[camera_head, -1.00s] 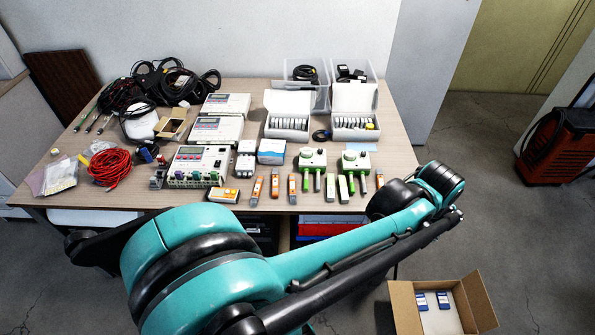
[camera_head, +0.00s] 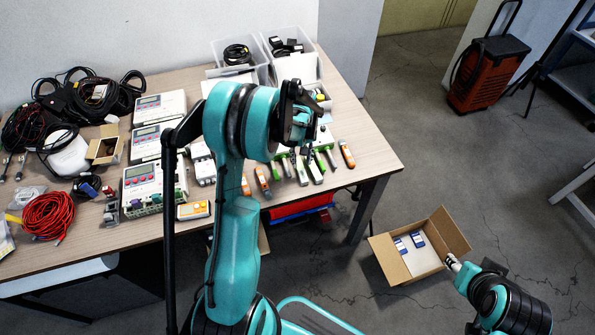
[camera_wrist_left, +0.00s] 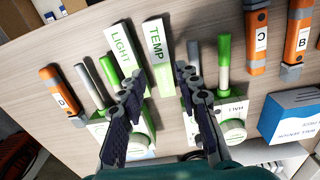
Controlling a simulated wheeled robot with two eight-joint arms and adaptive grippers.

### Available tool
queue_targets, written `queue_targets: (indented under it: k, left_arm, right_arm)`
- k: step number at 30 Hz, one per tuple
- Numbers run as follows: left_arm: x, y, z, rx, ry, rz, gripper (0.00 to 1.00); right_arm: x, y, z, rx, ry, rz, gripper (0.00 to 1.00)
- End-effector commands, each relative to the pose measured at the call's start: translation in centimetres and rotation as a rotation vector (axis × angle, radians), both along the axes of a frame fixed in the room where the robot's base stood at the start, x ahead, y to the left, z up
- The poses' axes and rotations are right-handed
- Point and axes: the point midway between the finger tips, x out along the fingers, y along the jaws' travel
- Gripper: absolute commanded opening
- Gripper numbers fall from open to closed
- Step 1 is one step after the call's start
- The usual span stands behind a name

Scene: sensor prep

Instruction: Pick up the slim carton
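Two slim white cartons with green sides lie side by side on the table. In the left wrist view one is marked LIGHT (camera_wrist_left: 122,47) and the other TEMP (camera_wrist_left: 158,55); I cannot tell which is the task's carton. In the head view, the TEMP carton (camera_head: 302,170) and LIGHT carton (camera_head: 316,173) lie at the table's front edge. My left gripper (camera_wrist_left: 160,98) is open and empty above the table, its fingers framing the near end of the TEMP carton. In the head view the left gripper (camera_head: 302,122) is partly hidden by its wrist. My right gripper (camera_head: 455,263) is small beside the floor box.
Green-and-white sensors with probes (camera_wrist_left: 225,75) flank the cartons. Orange testers (camera_wrist_left: 257,38) lie beyond them, with a blue-and-white box (camera_wrist_left: 295,112). An open cardboard box (camera_head: 405,268) holding blue-and-white items stands on the floor. A red machine (camera_head: 487,75) stands at the back right.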

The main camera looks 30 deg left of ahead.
Motion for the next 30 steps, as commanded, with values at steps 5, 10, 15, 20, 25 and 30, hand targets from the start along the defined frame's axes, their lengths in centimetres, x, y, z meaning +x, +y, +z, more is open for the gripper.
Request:
queue_targets:
  k: [5,10,15,20,25,30]
  left_arm:
    - [-0.2,0.1,-2.7,0.000,0.000,0.000,0.33]
    - [-0.2,0.1,-4.8,0.001,-0.001,0.000,0.33]
    - [-0.2,0.1,-4.7,0.001,-0.001,-0.001,0.33]
    - [-0.2,0.1,-4.7,0.001,-0.001,-0.001,0.04]
    - [-0.2,0.1,-4.7,0.001,-0.001,-0.001,0.00]
    - [-0.2,0.1,-4.6,0.001,-0.001,-0.001,0.00]
  right_arm:
    - [0.0,0.0,-1.7,0.000,0.000,0.000,0.40]
    - [0.0,0.0,-2.6,0.000,0.000,0.000,0.40]
    - [0.0,0.0,-2.4,0.000,0.000,0.000,0.40]
    - [0.0,0.0,-2.4,0.000,0.000,0.000,0.40]
    - [0.0,0.0,-2.4,0.000,0.000,0.000,0.40]
    - [0.0,0.0,-2.4,0.000,0.000,0.000,0.40]
